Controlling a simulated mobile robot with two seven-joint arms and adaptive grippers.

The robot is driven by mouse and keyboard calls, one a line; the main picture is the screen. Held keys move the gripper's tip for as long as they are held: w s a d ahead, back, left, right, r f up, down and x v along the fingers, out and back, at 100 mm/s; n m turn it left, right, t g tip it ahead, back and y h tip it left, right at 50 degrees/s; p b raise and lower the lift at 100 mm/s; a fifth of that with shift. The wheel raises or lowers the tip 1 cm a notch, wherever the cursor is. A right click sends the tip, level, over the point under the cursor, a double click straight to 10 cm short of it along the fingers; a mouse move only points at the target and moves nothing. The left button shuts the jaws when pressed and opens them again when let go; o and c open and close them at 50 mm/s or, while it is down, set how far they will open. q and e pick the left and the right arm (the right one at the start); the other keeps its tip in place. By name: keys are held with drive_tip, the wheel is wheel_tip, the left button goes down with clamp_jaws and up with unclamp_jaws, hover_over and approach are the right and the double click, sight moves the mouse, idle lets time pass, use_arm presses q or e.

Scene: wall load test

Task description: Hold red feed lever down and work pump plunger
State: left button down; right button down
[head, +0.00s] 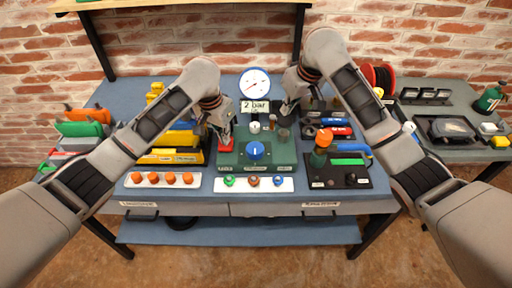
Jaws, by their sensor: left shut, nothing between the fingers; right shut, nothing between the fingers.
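The red feed lever (225,146) sits at the left side of the green test panel (287,156). My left gripper (227,132) is shut and empty, with its fingertips right at the lever; whether they press on it I cannot tell. My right gripper (286,111) is shut and empty, above the back right part of the panel. A small grey knob-like part (283,133), possibly the pump plunger, stands just below it; contact is not clear. The round gauge (255,84) stands behind the panel, above a sign (255,106) reading "2 bar". A blue dial (256,150) is in front.
White strips with orange knobs (170,178) and coloured knobs (253,182) lie along the bench front. Yellow cases (172,156) stand left of the panel.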

drive_tip(key=shift+r, duration=2.7)
use_arm(q)
drive_tip(key=shift+r, duration=3.5)
use_arm(e)
drive_tip(key=shift+f, duration=0.1)
